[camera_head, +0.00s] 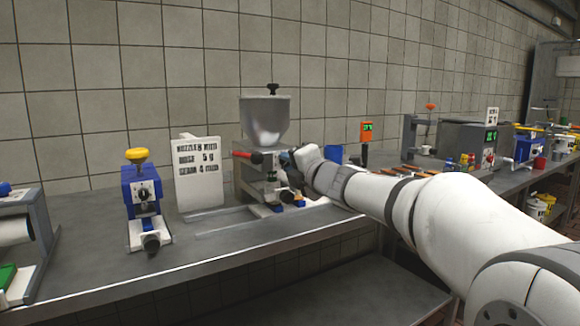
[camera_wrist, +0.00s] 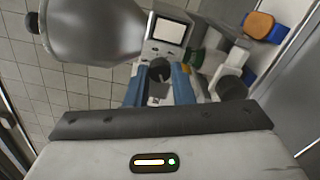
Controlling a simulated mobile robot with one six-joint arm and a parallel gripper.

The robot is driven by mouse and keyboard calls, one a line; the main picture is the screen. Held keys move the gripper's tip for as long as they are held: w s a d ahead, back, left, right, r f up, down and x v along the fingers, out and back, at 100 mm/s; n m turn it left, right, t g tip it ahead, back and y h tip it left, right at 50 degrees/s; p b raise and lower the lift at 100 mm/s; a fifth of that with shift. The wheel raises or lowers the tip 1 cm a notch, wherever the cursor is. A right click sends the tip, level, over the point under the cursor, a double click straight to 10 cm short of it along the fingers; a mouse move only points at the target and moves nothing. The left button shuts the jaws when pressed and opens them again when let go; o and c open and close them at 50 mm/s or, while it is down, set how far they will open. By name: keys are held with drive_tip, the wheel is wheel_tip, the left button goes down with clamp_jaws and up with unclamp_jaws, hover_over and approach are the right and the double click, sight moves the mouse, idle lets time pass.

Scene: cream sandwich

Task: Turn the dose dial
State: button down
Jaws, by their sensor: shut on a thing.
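The cream depositor with its silver hopper (camera_head: 264,122) stands on the steel bench in the head view. The hopper also fills the upper left of the wrist view (camera_wrist: 95,28). The dose dial is a round dark knob (camera_wrist: 160,69) with a pale mark, on the machine's front face. My gripper (camera_wrist: 158,86) has its two blue fingers shut on the dial, one on each side. In the head view my gripper (camera_head: 287,164) is at the machine's front, and my wrist hides the dial there.
A white sign (camera_head: 198,172) with dark text stands left of the machine. A blue device with a yellow knob (camera_head: 137,155) stands farther left. A red-tipped lever (camera_head: 243,155) sticks out leftward from the machine.

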drive_tip(key=shift+f, duration=0.1)
drive_tip(key=c, duration=1.3)
unclamp_jaws()
drive_tip(key=shift+o, duration=0.2)
drive_tip(key=p+v, duration=0.1)
drive_tip(key=v, duration=0.6)
drive_tip(key=shift+s+d, duration=0.25)
drive_tip(key=shift+s, duration=0.1)
